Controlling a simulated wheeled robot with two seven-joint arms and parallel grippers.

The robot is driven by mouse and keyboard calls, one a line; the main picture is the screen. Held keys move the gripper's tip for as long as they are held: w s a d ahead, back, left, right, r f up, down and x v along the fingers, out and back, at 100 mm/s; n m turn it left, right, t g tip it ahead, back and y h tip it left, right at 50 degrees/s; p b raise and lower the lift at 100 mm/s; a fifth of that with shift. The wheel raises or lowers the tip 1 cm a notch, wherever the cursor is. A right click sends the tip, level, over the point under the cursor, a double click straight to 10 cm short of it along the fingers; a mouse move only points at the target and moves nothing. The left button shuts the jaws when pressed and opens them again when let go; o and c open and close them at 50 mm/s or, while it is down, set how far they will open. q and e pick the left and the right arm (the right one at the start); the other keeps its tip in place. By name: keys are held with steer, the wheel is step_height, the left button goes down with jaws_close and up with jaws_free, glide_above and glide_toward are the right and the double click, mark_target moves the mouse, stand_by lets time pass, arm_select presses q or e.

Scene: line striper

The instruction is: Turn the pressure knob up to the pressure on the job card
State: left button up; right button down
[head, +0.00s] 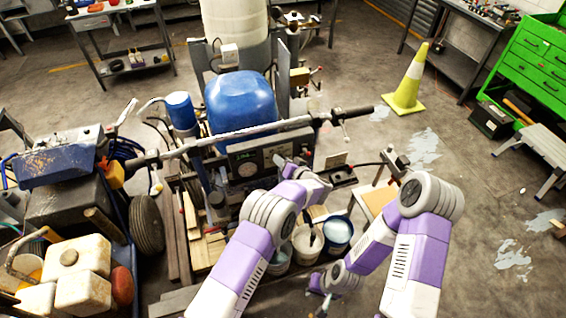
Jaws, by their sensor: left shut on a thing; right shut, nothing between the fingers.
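The line striper's dark control panel (262,148) is in the middle of the head view, below the handlebar. It carries a small lit green display and a round gauge (247,169), whose reading is too small to make out. My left gripper (281,163) is at the panel's right part, shut on what appears to be the pressure knob, which its fingers hide. My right gripper (321,300) is low, shut and empty, apart from the panel.
The handlebar (235,133) crosses just above the panel. A blue tank (240,104) is behind the panel. A yellow-green cone (410,82) stands on open floor at the right.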

stand_by(0.5)
arm_select(q)
steer(key=o, duration=1)
steer(key=shift+o, duration=0.2)
steer(key=v, duration=0.7)
steer(key=shift+s+d+b, duration=0.2)
steer(key=shift+s+b, duration=0.05)
steer(key=shift+b, duration=0.15)
